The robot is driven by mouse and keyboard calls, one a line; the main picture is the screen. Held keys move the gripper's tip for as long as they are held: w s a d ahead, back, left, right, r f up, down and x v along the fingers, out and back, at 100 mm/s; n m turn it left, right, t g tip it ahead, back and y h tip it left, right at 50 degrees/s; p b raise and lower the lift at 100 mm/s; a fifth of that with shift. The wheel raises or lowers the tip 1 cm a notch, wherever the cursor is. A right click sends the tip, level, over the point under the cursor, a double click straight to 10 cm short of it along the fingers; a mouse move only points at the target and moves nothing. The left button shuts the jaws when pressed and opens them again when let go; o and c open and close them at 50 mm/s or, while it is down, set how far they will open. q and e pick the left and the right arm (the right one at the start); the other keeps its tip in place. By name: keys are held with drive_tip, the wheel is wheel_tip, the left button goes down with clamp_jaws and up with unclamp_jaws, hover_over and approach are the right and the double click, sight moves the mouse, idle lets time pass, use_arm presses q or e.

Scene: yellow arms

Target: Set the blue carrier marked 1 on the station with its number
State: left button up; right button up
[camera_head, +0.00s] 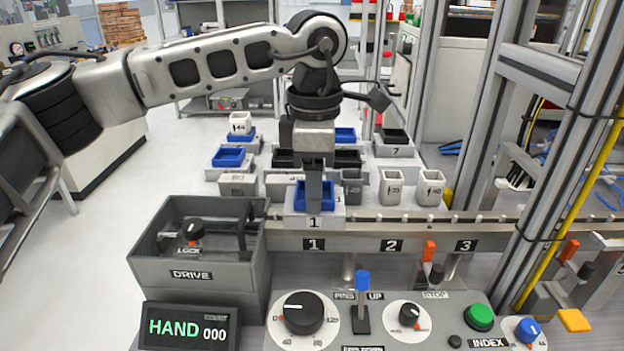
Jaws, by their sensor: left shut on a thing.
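The blue carrier (301,198) is a small blue tray on a light grey block whose front face reads 1. It is at the rail (360,240), directly above the black number 1 plate (313,244). My left gripper (314,200) reaches down from above and is shut on the blue carrier. I cannot tell whether the block rests on the rail or hangs just over it. The carrier looks upright. Plates 2 (391,245) and 3 (465,245) are farther right along the rail. My right gripper is not in view.
A grey DRIVE box (170,274) stands left of the carrier. Behind are several grey, blue and black bins, including another blue bin (228,157). In front is a control panel with knobs, a blue lever (362,280) and a green button (479,316). Metal posts rise at the right.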

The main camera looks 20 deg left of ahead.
use_arm(q)
drive_tip(key=shift+f, duration=0.15)
drive_tip(key=shift+f+b, duration=0.25)
drive_tip(key=shift+b, duration=0.1)
idle(0.3)
drive_tip(key=shift+f, duration=0.1)
drive_tip(key=shift+f+b, duration=0.3)
drive_tip(key=shift+b, duration=0.05)
idle(0.5)
drive_tip(key=o, duration=1.3)
drive_tip(key=shift+c, duration=0.2)
drive_tip(key=shift+r, duration=0.1)
